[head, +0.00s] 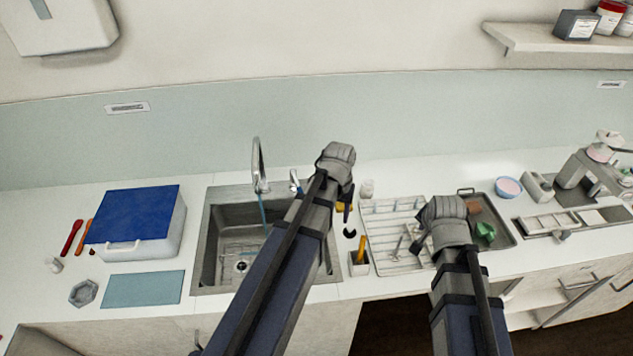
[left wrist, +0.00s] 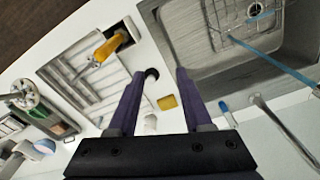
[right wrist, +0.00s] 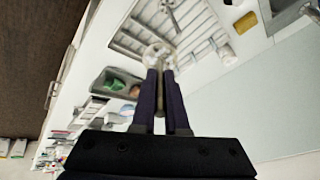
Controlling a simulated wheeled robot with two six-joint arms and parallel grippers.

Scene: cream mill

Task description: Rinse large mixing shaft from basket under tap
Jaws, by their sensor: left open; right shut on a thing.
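My left gripper (left wrist: 161,74) is open and empty above the counter between sink and basket. The tap (head: 258,168) stands behind the sink (head: 213,240). A blue stream (head: 264,212) runs from it into the basin, and also shows in the left wrist view (left wrist: 270,62).
A yellow sponge (left wrist: 167,102) and an orange-handled tool (head: 362,246) in a holder stand between sink and basket. A dark tray (head: 503,228) with a green item (head: 486,231) lies right of the basket. A blue-lidded box (head: 135,215) stands left of the sink.

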